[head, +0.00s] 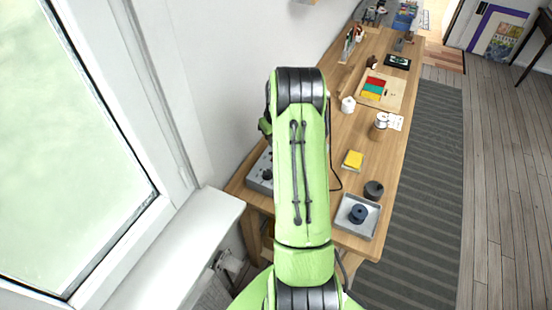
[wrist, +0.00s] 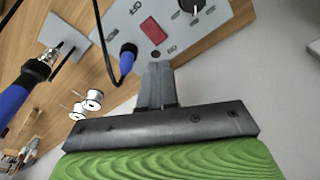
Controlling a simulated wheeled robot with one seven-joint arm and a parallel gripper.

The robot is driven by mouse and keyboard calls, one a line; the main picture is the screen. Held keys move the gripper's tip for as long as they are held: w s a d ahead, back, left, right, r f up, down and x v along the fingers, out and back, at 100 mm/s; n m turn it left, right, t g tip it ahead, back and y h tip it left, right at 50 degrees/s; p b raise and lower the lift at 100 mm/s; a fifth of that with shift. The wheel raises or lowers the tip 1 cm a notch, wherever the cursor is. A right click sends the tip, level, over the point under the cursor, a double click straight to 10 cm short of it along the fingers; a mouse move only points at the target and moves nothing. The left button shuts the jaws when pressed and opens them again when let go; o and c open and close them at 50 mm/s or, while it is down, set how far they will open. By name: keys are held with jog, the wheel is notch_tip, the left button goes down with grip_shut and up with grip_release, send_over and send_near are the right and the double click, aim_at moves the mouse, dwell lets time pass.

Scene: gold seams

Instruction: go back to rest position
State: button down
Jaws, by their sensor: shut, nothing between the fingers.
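My gripper (wrist: 157,72) shows in the wrist view with its dark fingers together and nothing between them. They are in front of a grey control box (wrist: 185,48) with a red switch (wrist: 153,30) and a dark knob. I cannot tell how far the fingertips are from the box. In the head view my green arm fills the middle and hides the gripper. The grey box (head: 259,176) partly shows there, left of my arm on the wooden workbench (head: 345,205).
A tray (head: 349,229) holding a dark blue spool, a dark cup (head: 373,190) and a yellow sponge (head: 353,159) are right of my arm. A blue-handled iron (wrist: 14,100), a cable and wire spools (wrist: 88,102) are left in the wrist view. The wall and window are left; floor is free right.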

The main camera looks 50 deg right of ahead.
jog(key=s+a+r+n+t, duration=0.1)
jog(key=s+a+r+n, duration=0.15)
jog(key=a+r, duration=1.7)
jog(key=s+a+r+t, duration=0.2)
jog(key=s+a+r, duration=0.1)
jog(key=s+a, duration=1.1)
jog(key=s, duration=0.5)
jog(key=shift+t, duration=0.4)
